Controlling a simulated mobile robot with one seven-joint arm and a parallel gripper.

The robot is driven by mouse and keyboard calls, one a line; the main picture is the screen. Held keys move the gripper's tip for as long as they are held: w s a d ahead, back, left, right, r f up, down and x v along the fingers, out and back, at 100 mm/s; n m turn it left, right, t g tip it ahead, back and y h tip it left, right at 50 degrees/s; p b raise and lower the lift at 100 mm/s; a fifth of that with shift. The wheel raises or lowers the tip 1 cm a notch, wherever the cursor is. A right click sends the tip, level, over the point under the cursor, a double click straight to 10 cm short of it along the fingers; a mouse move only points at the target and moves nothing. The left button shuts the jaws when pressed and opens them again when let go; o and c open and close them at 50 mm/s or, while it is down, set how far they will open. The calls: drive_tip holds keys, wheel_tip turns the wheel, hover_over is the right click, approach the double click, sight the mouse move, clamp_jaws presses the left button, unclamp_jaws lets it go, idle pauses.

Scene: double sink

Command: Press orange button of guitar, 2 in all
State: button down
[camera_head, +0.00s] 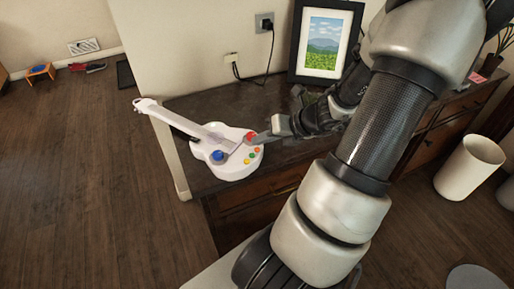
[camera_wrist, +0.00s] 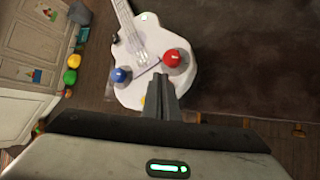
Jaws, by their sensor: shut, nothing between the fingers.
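The white toy guitar (camera_head: 232,168) lies on the dark cabinet top, its neck pointing up and left. Its body carries a large blue button (camera_head: 217,156), a large red button (camera_head: 250,137) and several small colored buttons, one of them orange (camera_head: 257,149). My gripper (camera_head: 252,141) is shut and empty, its tips over the guitar body close to the red button. In the wrist view the shut fingers (camera_wrist: 160,76) overlap the guitar body (camera_wrist: 131,95), between the blue and red buttons. I cannot tell whether the fingertips touch anything.
A black picture frame (camera_head: 324,45) stands at the back of the cabinet top (camera_head: 205,98), behind my arm. A cable runs to a wall socket (camera_head: 264,22). A white bin (camera_head: 468,167) stands on the floor at right. The floor left of the cabinet is mostly clear.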

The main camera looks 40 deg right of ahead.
sight(261, 152)
wheel_tip(261, 152, up, 5)
drive_tip(key=p, duration=0.4)
drive_tip(key=shift+p, duration=0.3)
drive_tip(key=shift+f, duration=0.1)
idle(0.4)
